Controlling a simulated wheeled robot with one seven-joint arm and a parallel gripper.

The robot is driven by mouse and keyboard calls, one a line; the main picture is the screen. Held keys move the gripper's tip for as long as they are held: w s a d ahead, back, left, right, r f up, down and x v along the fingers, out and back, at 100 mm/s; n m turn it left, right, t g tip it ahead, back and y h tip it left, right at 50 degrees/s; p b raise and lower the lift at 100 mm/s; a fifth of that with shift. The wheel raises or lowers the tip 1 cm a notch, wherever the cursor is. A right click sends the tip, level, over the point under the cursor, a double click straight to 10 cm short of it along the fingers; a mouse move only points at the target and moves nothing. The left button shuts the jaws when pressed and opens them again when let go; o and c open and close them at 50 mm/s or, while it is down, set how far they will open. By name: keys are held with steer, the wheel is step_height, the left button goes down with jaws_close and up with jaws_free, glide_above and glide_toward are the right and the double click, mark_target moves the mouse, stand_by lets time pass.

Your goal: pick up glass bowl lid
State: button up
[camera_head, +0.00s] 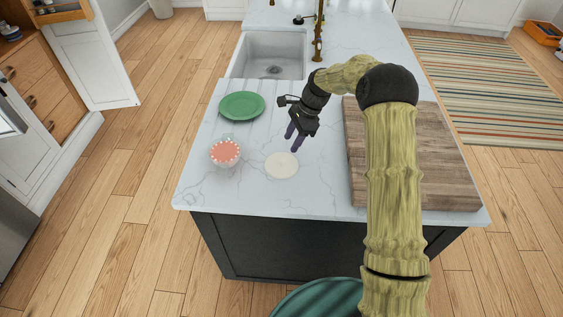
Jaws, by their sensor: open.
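A pale, cream-coloured round flat disc (281,165), which looks like the lid, lies on the white marble counter. My gripper (293,143) is open just above and behind the disc, with its dark purplish fingers pointing down towards it. The fingers look empty, and I cannot tell whether they touch anything. A bowl or cup (225,153) with an orange-pink top and a pale rim stands to the left of the disc.
A green plate (242,105) lies behind the bowl. A thick wooden board (440,165) covers the right of the counter (310,202), partly hidden by my arm. A sink (270,57) and brass tap (318,35) are behind. The counter's front strip is clear.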

mark_target(282, 159)
steer(key=shift+p+x, duration=0.3)
steer(key=shift+x, duration=1.3)
steer(key=shift+a, duration=0.1)
steer(key=shift+p+x, duration=1.35)
steer(key=shift+x, duration=1.15)
jaws_close()
